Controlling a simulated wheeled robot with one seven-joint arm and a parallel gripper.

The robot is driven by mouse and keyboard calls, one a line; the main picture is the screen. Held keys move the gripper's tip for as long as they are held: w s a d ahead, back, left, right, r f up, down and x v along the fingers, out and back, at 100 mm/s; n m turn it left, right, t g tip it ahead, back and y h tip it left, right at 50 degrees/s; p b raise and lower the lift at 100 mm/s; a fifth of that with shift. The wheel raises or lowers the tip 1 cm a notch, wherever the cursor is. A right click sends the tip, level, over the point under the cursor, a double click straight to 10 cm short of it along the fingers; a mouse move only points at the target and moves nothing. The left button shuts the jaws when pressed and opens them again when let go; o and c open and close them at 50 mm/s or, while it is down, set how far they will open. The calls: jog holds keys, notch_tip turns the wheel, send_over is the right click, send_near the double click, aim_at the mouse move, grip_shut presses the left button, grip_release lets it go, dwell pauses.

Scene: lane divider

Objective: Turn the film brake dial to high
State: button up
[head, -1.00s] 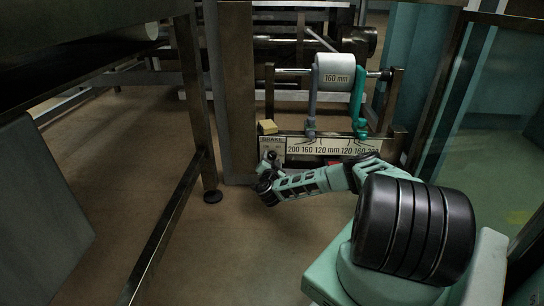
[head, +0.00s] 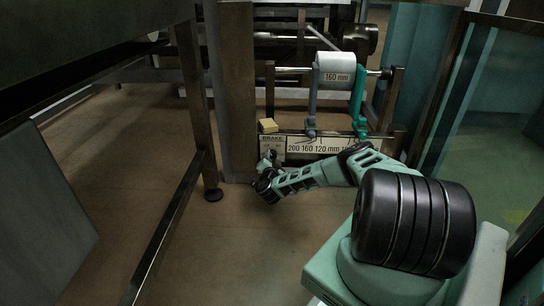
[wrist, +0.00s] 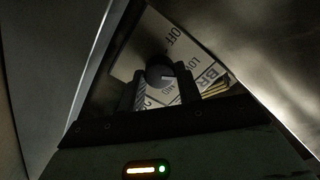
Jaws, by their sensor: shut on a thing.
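The brake dial (wrist: 160,70) is a dark round knob with a white pointer mark. In the wrist view it sits between the fingers of my gripper (wrist: 158,84), which is shut on it. The pointer faces right in that view, roughly towards the LOW and MID marks; the exact setting is hard to tell. In the head view my gripper (head: 268,162) is at the BRAKE plate (head: 271,140) and hides the dial.
A yellow block (head: 268,125) rests above the BRAKE plate. A roll marked 160 mm (head: 336,68) hangs between grey and green arms above a numbered scale (head: 305,146). A metal post (head: 237,90) and a table leg stand left. A glass panel (head: 500,110) stands right.

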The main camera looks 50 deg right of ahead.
jog(key=m+p, duration=0.2)
jog(key=p, duration=0.1)
jog(key=shift+r, duration=0.35)
jog(key=m, duration=0.3)
jog(key=shift+f+p, duration=0.3)
jog(key=shift+p, duration=0.05)
jog(key=m, duration=0.9)
jog(key=shift+f, duration=0.1)
jog(key=m+b, duration=0.2)
jog(key=m, duration=0.4)
jog(key=m+b, duration=0.1)
jog(key=m, duration=0.2)
jog(key=shift+f+m, duration=0.1)
jog(key=shift+m, duration=0.3)
jog(key=shift+m+b, duration=0.7)
jog(key=shift+m, duration=0.9)
jog(key=o, duration=1)
